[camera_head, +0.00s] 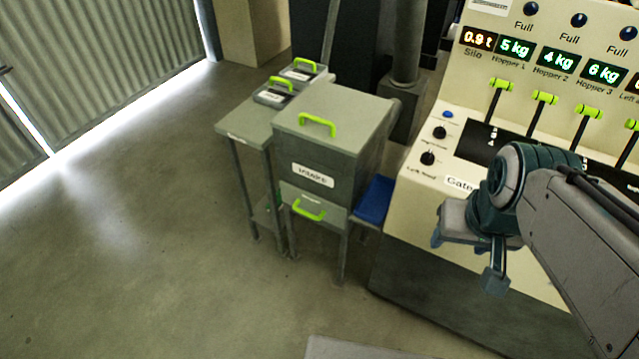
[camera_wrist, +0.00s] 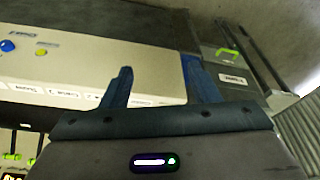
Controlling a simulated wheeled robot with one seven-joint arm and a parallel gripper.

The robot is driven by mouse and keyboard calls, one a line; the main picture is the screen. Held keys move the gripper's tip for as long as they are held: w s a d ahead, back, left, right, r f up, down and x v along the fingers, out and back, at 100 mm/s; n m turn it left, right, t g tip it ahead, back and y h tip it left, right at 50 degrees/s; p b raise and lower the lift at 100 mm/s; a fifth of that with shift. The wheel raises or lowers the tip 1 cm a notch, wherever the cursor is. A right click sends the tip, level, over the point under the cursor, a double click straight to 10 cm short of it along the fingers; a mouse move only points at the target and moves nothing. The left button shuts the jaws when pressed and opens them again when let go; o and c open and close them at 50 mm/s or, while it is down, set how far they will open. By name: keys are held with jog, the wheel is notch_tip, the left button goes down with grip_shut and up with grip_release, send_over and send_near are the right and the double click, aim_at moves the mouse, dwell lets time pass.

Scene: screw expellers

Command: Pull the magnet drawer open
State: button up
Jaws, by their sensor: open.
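A grey cabinet (camera_head: 345,172) stands on legs left of the control console, with a white label on its front. Below the label is a drawer front (camera_head: 325,205) with a green handle (camera_head: 308,211); it looks shut, and its small label is unreadable. My gripper (camera_head: 466,262) is in front of the console, right of the cabinet and apart from it. In the wrist view my gripper (camera_wrist: 160,82) is open, with nothing between its fingers. Part of the cabinet (camera_wrist: 222,72) shows there beyond the right finger, with one green handle.
The console (camera_head: 425,200) with knobs and green levers is close behind my gripper. A blue box (camera_head: 374,200) sits between cabinet and console. A side table (camera_head: 243,128) with two small green-handled boxes stands left of the cabinet. The floor (camera_head: 170,250) in front is clear.

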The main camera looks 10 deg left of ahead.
jog(key=shift+f, duration=0.15)
jog(key=c, duration=0.4)
jog(key=w+a+f+n+g+h+b, duration=0.1)
jog(key=w+a+f+n+h+b, duration=0.25)
jog(key=w+f+b, duration=1)
jog(key=n+t+h+b, duration=0.1)
jog(key=n+t+b, duration=1.1)
jog(key=b, duration=0.7)
send_near(310, 215)
jog(key=shift+m+t, duration=0.4)
jog(key=shift+m, duration=0.15)
jog(key=x, duration=0.7)
jog(key=f+x, duration=0.1)
jog(key=x, duration=0.2)
jog(key=shift+f, duration=0.15)
grip_shut()
